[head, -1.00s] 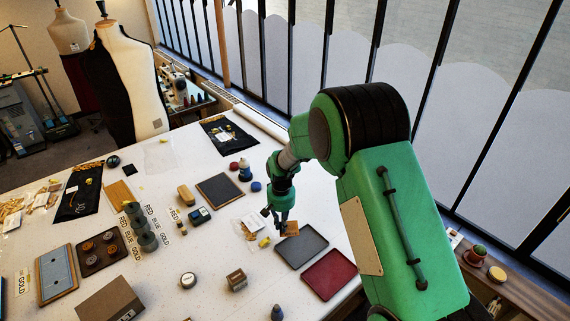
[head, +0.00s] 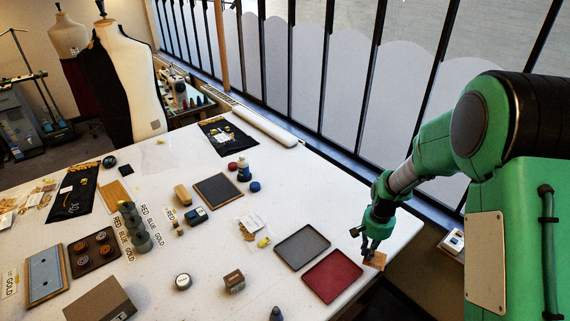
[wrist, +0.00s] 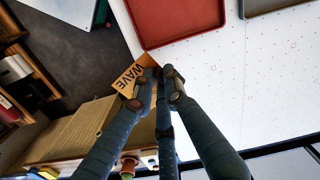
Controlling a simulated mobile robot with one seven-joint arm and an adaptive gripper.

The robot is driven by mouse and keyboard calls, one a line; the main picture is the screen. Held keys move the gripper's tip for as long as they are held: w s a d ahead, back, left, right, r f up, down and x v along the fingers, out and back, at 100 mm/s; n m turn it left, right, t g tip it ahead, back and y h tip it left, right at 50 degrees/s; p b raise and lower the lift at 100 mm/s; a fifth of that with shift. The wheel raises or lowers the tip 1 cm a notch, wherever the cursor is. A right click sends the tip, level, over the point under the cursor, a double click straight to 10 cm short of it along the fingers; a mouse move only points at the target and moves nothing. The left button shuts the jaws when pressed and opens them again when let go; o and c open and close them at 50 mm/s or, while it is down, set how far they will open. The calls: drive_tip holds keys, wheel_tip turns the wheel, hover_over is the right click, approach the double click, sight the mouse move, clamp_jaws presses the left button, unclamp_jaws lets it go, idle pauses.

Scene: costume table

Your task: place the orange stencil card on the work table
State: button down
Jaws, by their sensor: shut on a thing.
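The orange stencil card (head: 375,261) is held in my gripper (head: 369,253). In the wrist view the card (wrist: 131,76) carries the word WAVE, and my gripper (wrist: 158,76) is shut on its edge. The work table (head: 335,205) is white. The card is at the table's right edge, right of the red tray. In the wrist view most of the card shows against the floor and furniture beyond the edge. Its height relative to the tabletop is hard to tell.
The red tray (head: 333,277) and the grey tray (head: 302,246) lie just left of my gripper. A dark board (head: 218,189) and small jars sit further back. Bare tabletop shows behind the trays. A wooden shelf unit (wrist: 70,132) stands off the table.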

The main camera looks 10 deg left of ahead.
drive_tip(key=shift+s+d+f, duration=0.15)
drive_tip(key=shift+s+d, duration=0.35)
drive_tip(key=shift+d, duration=0.35)
drive_tip(key=shift+w, duration=0.1)
drive_tip(key=w, duration=0.5)
drive_tip(key=w+f, duration=0.1)
drive_tip(key=w, duration=1)
drive_tip(key=shift+d+f, duration=0.25)
drive_tip(key=shift+d, duration=0.1)
drive_tip(key=shift+f, duration=1.75)
drive_tip(key=shift+s+f+b, duration=0.1)
drive_tip(key=shift+f+b, duration=0.05)
drive_tip(key=shift+b, duration=0.15)
drive_tip(key=c, duration=1.8)
unclamp_jaws()
drive_tip(key=shift+o, duration=0.2)
